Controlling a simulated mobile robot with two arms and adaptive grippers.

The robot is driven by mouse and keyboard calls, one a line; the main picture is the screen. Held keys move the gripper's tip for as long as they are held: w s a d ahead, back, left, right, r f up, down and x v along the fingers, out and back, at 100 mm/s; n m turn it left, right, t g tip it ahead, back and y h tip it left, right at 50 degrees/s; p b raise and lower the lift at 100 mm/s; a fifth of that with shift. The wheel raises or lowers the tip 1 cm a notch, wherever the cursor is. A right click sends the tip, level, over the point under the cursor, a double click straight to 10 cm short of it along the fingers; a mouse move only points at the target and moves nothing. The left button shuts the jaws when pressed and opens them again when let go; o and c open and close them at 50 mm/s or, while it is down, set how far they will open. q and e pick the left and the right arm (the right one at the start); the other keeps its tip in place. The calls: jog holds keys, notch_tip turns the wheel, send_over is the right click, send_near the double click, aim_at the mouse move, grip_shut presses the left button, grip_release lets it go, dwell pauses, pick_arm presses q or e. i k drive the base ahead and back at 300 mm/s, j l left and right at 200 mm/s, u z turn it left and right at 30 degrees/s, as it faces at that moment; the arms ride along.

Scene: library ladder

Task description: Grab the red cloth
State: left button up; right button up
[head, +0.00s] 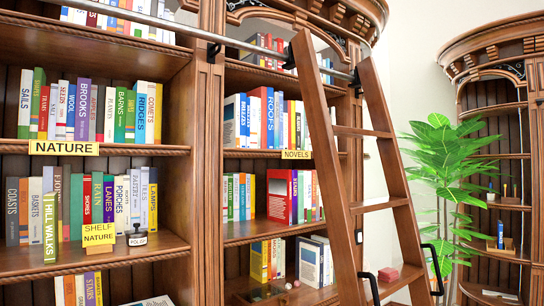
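A small pinkish-red item (388,273), which looks like the folded red cloth, lies on a low wide step of the wooden ladder (345,190), near the bottom of the head view. It is small in the picture, so its folds cannot be made out. Nothing is seen touching it from above. Neither of my grippers shows in this view.
The ladder leans on a metal rail (250,46) before tall bookshelves (208,150) full of books. Black curved handles (436,268) flank its low step. A green plant (445,165) and another bookcase (500,200) stand behind it at right.

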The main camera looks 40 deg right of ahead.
aim_at(388, 274)
jog(key=z, duration=1.9)
jog(key=u, duration=0.35)
jog(key=i+l+u, duration=0.2)
jog(key=l, duration=0.15)
jog(key=l+u, duration=0.2)
jog(key=l, duration=0.2)
jog(key=i+l+u, duration=0.2)
jog(key=l, duration=0.2)
jog(key=l+u, duration=0.2)
jog(key=l, duration=0.2)
